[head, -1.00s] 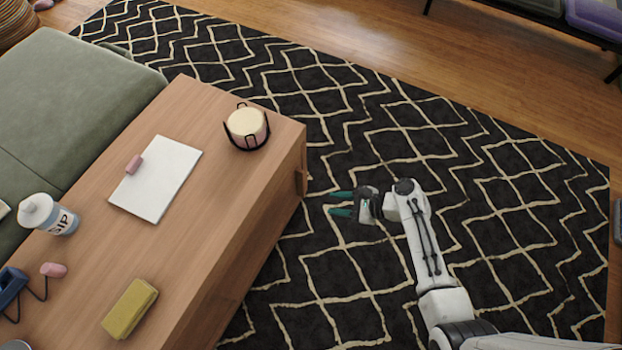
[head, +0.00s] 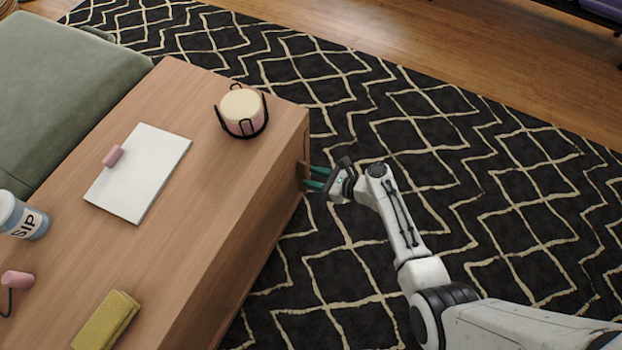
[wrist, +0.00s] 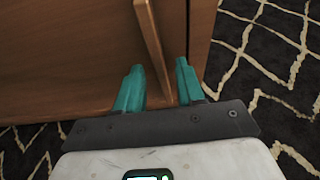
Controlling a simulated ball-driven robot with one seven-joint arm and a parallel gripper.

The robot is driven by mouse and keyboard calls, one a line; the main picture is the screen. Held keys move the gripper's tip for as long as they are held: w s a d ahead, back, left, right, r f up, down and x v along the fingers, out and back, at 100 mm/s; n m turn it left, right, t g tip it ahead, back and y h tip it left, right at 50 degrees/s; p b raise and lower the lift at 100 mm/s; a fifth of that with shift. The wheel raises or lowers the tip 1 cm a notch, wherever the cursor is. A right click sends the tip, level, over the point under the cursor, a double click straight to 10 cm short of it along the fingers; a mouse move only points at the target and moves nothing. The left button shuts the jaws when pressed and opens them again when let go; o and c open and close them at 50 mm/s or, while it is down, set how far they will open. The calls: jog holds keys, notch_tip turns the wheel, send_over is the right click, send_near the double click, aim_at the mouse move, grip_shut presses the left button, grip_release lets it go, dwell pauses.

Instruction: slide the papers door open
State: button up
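The wooden table (head: 215,215) has a panel (wrist: 70,50) on its end side, which I take to be the papers door. A raised vertical wooden handle (wrist: 151,42) stands out from this panel; a bit of the handle shows at the table's end in the head view (head: 304,170). My gripper (head: 314,178) has its teal fingers at the table's end by the handle. In the wrist view my gripper (wrist: 159,66) is open, with one finger on each side of the handle. Whether either finger touches it is unclear. The door's inside is hidden.
A candle in a black holder (head: 241,112), white paper (head: 140,178), a yellow cloth (head: 106,321) and a SIP cup (head: 22,217) sit on the table. A green sofa (head: 65,95) stands beyond. The patterned rug (head: 430,150) to the right is clear.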

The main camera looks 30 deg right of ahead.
jog(key=shift+w+a+f, duration=0.25)
jog(key=shift+w+a, duration=0.1)
jog(key=shift+w, duration=0.15)
jog(key=shift+c, duration=0.4)
grip_shut()
